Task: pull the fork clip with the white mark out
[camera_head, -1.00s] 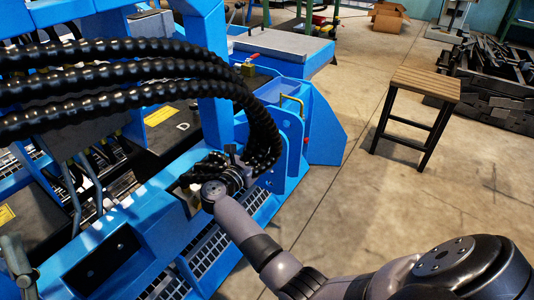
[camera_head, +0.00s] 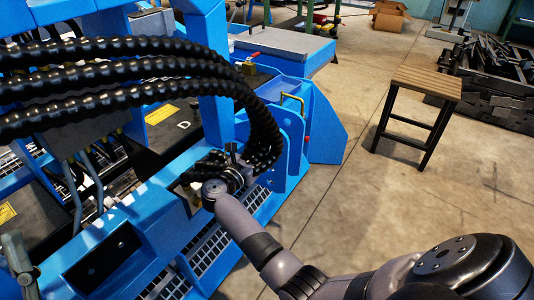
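My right arm comes in from the lower right, and its wrist reaches the blue machine frame (camera_head: 150,225). My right gripper (camera_head: 240,163) is dark and lies against the black corrugated hoses, beside the upright blue plate. Its fingertips are hard to make out against the hoses, so I cannot tell whether they are open or shut. I cannot make out a fork clip with a white mark; it may be hidden behind the wrist or the hoses.
Thick black hoses (camera_head: 120,88) arch across the machine and down beside my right gripper. A yellow handle (camera_head: 292,100) stands by the blue plate. A wooden-topped stool (camera_head: 427,82) stands on the open floor to the right. Metal parts (camera_head: 492,90) lie piled behind it.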

